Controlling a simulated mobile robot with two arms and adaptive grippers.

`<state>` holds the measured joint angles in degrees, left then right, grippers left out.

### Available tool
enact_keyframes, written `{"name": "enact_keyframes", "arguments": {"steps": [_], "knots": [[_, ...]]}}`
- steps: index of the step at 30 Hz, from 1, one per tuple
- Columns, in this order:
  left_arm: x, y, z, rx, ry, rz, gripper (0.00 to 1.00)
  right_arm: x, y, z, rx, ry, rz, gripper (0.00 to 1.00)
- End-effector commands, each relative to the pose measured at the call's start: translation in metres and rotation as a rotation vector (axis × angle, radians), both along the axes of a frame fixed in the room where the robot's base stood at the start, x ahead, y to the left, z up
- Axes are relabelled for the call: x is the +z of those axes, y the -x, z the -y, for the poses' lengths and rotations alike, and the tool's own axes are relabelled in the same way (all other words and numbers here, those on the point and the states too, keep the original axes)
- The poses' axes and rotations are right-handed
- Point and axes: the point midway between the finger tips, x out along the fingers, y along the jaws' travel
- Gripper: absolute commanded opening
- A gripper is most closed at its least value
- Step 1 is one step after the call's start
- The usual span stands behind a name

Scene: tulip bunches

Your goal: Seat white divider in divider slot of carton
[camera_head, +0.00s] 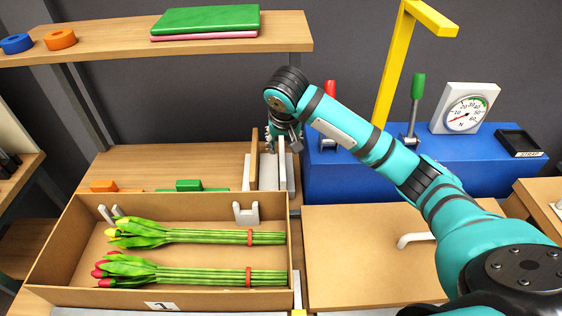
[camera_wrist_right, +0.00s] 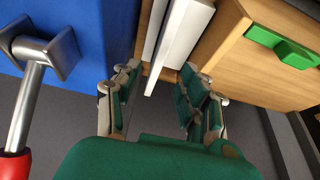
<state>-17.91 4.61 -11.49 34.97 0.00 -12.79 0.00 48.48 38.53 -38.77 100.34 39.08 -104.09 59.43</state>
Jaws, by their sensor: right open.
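The open cardboard carton (camera_head: 165,297) sits at the front left in the head view. A white notched holder (camera_head: 246,220) stands at its right inside and another white holder (camera_head: 108,216) at its left; the latter is partly behind a bunch. Two tulip bunches (camera_head: 215,237) lie in the carton. Thin white panels stand upright in a rack behind it; one is the white divider (camera_head: 282,160). My right gripper (camera_head: 283,143) points down at the rack, open. In the right wrist view its fingers (camera_wrist_right: 160,95) are apart, with white panels (camera_wrist_right: 180,45) beyond the gap. My left gripper is out of view.
A blue block (camera_head: 400,180) with a dial gauge (camera_head: 466,112), green-handled lever (camera_head: 417,90) and yellow post (camera_head: 390,75) stands right of the rack. A shelf (camera_head: 110,42) hangs above left. A brown board (camera_head: 360,250) with a white handle lies right of the carton.

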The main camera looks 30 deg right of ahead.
Motion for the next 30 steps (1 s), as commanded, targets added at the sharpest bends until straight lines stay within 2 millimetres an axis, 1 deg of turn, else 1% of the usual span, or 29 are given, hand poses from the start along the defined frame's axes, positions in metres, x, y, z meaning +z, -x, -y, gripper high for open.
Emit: {"name": "enact_keyframes", "arguments": {"steps": [1, 6, 9, 12, 15, 20, 24, 27, 30], "knots": [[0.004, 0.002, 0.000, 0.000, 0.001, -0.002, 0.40, -0.010, -0.003, 0.002, -0.002, 0.001, -0.006, 0.42], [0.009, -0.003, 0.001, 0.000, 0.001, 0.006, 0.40, -0.040, -0.015, 0.008, -0.001, 0.001, -0.003, 0.42], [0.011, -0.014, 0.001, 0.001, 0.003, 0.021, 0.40, -0.052, -0.020, 0.009, 0.000, 0.000, -0.002, 0.42], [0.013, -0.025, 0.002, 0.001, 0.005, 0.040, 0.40, -0.058, -0.022, 0.011, 0.000, 0.000, 0.000, 0.42], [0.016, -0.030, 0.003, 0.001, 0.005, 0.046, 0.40, -0.063, -0.024, 0.011, 0.000, 0.000, 0.000, 0.42], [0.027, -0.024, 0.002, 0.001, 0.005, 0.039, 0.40, -0.084, -0.032, 0.014, -0.001, 0.002, -0.003, 0.42], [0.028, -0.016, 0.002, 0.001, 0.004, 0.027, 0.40, -0.102, -0.038, 0.016, 0.001, 0.000, -0.001, 0.42], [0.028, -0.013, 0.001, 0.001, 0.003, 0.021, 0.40, -0.107, -0.040, 0.018, 0.001, 0.000, 0.000, 0.42], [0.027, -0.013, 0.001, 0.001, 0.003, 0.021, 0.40, -0.108, -0.041, 0.018, 0.002, 0.000, 0.001, 0.42]]}}
